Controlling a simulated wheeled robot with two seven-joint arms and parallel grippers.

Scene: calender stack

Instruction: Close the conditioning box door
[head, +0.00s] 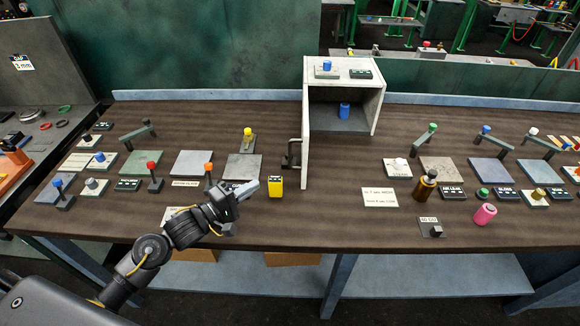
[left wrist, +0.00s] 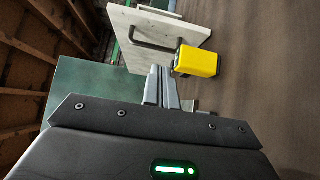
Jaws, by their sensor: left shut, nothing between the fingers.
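The white conditioning box (head: 377,95) stands at the back middle of the bench, its front open, with a blue cylinder (head: 344,111) inside. Its door (head: 305,135) stands open, seen nearly edge-on, swung out toward me at the box's left side. A dark handle (head: 292,155) sticks out from the door's left face. The left wrist view also shows the door (left wrist: 190,28) and handle (left wrist: 143,40) ahead of the fingers. My left gripper (head: 252,187) is shut and empty, left of and nearer than the door, apart from it. My right gripper is in neither view.
A yellow block (head: 275,187) stands just right of my left fingertips, and also shows in the left wrist view (left wrist: 200,61). Grey plates, knobs and labels cover the bench at left and right. A brown bottle (head: 426,187) and pink cylinder (head: 484,214) stand at right.

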